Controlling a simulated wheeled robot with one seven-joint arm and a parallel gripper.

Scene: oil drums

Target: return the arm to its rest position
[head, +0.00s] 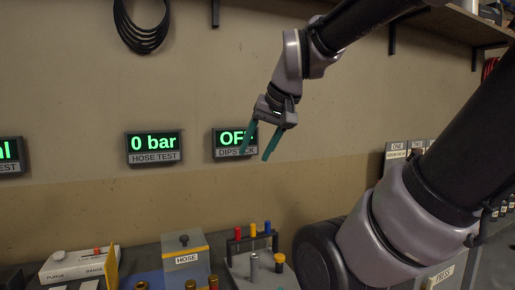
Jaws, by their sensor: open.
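My gripper (257,146) hangs from my arm in the upper middle of the head view, with its two green fingers pointing down and to the left. The fingers are apart and nothing is between them. The gripper is in the air above the bench, in front of the dipstick display (236,142), and one finger partly covers its text. My arm reaches in from the right side and bends at the top of the picture.
A hose box (187,264) and a rack with coloured-topped pieces (252,244) stand on the bench below. A purge box (74,265) is at left. A hose test display (154,146) is on the wall. Labelled panels (396,151) and a shelf (465,27) are at right.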

